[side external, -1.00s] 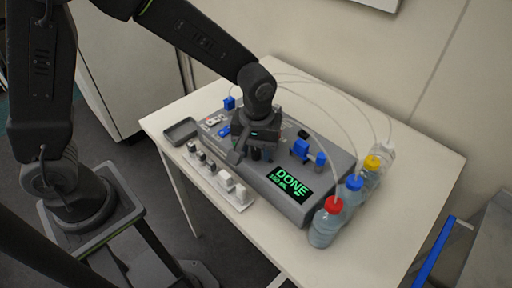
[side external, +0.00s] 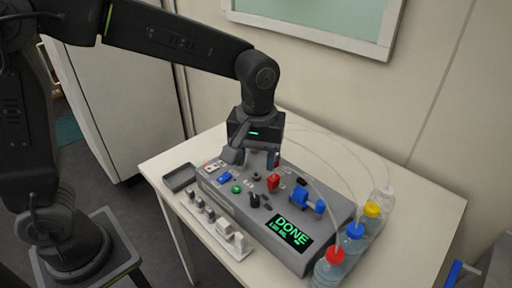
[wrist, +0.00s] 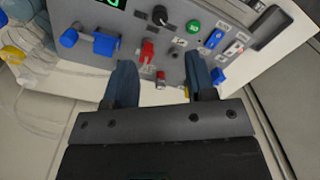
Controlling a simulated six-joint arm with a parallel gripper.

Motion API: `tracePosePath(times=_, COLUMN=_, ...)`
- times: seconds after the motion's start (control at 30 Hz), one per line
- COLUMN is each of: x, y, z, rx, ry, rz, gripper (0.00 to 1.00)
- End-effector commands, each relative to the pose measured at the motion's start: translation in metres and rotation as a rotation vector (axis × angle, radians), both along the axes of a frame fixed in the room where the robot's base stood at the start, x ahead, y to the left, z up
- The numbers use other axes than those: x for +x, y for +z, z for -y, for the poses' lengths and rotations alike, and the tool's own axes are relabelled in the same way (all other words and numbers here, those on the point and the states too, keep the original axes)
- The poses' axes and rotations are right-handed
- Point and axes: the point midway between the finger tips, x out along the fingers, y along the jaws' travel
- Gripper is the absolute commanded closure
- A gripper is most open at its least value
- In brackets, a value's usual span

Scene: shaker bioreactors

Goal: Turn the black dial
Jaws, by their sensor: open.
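The black dial (side external: 254,200) stands on the top face of the grey control box (side external: 225,204), between the green button and the display. It also shows in the wrist view (wrist: 160,15) near the top edge, with a white pointer mark. My gripper (side external: 258,162) is open and empty, raised above the back part of the box. In the wrist view its two fingers (wrist: 160,82) stand apart, with a small red-topped knob (wrist: 160,76) showing between them. The dial lies beyond the fingertips and apart from them.
A red switch (side external: 273,182), a green button (side external: 237,189) and a blue pump part (side external: 307,199) sit near the dial. The display (side external: 289,232) reads DONE. Capped bottles (side external: 329,268) with tubes line the right side. A rack of small items (side external: 225,236) lies in front; a tray (side external: 179,177) is at left.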

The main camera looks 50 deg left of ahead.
Motion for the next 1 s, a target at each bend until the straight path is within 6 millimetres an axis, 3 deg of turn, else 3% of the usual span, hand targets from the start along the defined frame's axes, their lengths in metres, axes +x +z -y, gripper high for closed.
tracePosePath(times=0.2, x=0.000, y=0.020, z=0.000, rx=0.000, ry=0.000, rz=0.000, gripper=0.49)
tracePosePath(times=0.67, x=-0.004, y=0.028, z=-0.006, rx=-0.007, ry=-0.017, rz=0.019, gripper=0.49)
tracePosePath(times=0.77, x=-0.017, y=0.040, z=-0.022, rx=-0.020, ry=-0.070, rz=0.066, gripper=0.49)
tracePosePath(times=1.0, x=-0.074, y=0.066, z=-0.074, rx=-0.012, ry=-0.289, rz=0.259, gripper=0.49)
